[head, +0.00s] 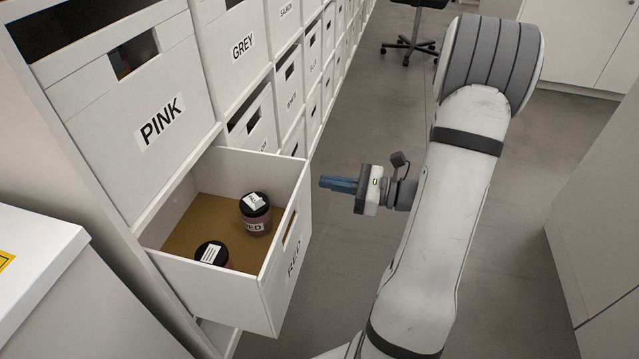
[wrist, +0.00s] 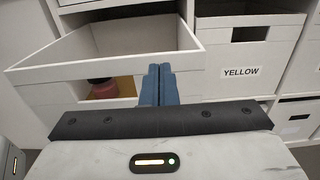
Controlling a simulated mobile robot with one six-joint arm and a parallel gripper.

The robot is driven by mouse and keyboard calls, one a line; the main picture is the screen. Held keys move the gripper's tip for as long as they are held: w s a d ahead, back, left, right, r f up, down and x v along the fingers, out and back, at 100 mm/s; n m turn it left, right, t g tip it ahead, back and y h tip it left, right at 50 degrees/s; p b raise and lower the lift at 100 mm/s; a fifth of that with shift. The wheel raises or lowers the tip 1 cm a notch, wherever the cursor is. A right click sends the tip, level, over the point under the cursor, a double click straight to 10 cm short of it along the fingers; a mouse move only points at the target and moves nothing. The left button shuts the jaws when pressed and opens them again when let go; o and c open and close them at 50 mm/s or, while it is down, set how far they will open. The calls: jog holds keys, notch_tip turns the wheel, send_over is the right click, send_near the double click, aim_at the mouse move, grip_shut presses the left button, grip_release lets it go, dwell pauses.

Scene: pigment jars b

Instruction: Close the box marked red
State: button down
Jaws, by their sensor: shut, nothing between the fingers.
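The white box marked RED (head: 283,277) is pulled out of the shelf below the box marked PINK, with its front facing right in the head view. Two dark-lidded red jars, one at the back (head: 256,222) and one at the front (head: 212,255), stand on its brown floor. In the wrist view the open box (wrist: 60,72) is at the upper left, and a jar (wrist: 103,88) shows through its handle slot. My gripper (head: 322,182) is shut and empty, just to the right of the box front's far end. Its blue fingertips (wrist: 158,72) point toward the box; I cannot tell whether they touch it.
The box marked PINK (head: 140,110) is above, and the box marked GREY (head: 232,50) is above and farther along. The box marked YELLOW (wrist: 240,55) is beside the red one. A white cabinet (head: 35,265) stands at the left. Floor (head: 335,270) is clear in the aisle; a chair (head: 410,42) is far back.

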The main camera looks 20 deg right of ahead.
aim_at(303, 178)
jog(key=shift+b+x, duration=0.4)
jog(key=shift+x, duration=1.4)
